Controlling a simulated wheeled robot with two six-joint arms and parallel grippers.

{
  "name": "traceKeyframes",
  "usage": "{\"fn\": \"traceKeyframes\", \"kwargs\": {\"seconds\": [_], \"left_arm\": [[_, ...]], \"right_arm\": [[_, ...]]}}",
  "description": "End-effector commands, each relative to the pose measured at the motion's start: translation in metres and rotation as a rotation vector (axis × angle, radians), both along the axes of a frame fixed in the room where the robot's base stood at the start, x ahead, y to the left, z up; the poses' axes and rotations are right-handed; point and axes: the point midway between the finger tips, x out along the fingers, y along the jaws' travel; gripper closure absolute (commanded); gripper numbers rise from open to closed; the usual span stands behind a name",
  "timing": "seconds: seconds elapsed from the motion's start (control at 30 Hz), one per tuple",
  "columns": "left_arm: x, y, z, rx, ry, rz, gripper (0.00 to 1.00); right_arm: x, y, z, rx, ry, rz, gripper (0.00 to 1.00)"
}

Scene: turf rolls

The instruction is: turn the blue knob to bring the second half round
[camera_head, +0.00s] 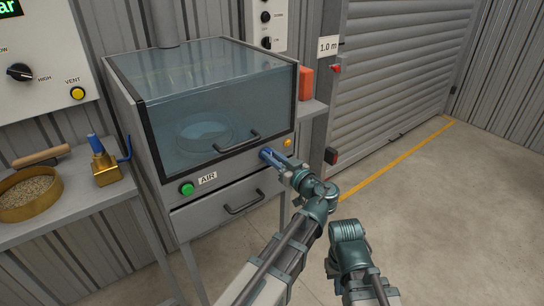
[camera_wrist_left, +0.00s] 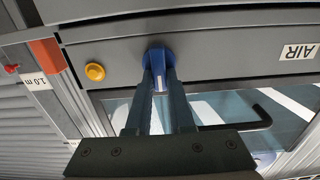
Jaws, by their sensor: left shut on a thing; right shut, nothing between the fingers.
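The blue knob (camera_wrist_left: 159,58) sits on the front panel of a grey cabinet (camera_head: 230,181) with a tinted glass hood. My left gripper (camera_head: 267,156) is shut on the blue knob, and its two fingers (camera_wrist_left: 160,85) reach to the knob in the left wrist view. The fingers cover part of the knob. Through the glass, a round dish-like thing (camera_head: 204,131) shows faintly inside. My right gripper (camera_head: 347,231) is shut and empty, low in front of the cabinet and apart from it.
The panel carries a green button (camera_head: 187,189), an AIR label (camera_head: 207,178) and a yellow button (camera_head: 287,142). Handles stick out from the hood (camera_head: 237,142) and the drawer (camera_head: 245,203). A side table (camera_head: 70,220) at left holds a pan of grain (camera_head: 28,196) and a brass device (camera_head: 105,168). Floor at right is clear.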

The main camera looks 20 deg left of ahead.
Motion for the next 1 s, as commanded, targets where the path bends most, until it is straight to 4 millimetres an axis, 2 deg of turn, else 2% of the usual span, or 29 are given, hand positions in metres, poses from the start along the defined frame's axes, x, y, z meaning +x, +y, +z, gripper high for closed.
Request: {"fn": "traceKeyframes", "kwargs": {"seconds": [0.47,1.0], "left_arm": [[0.0009,-0.0007,-0.0002,0.052,0.066,0.001,1.00],[0.0057,-0.0046,-0.0025,0.346,0.443,0.001,1.00]], "right_arm": [[0.0000,0.0001,-0.0003,0.000,0.000,0.000,1.00],[0.0000,0.0001,-0.0026,0.000,0.000,0.000,1.00]]}}
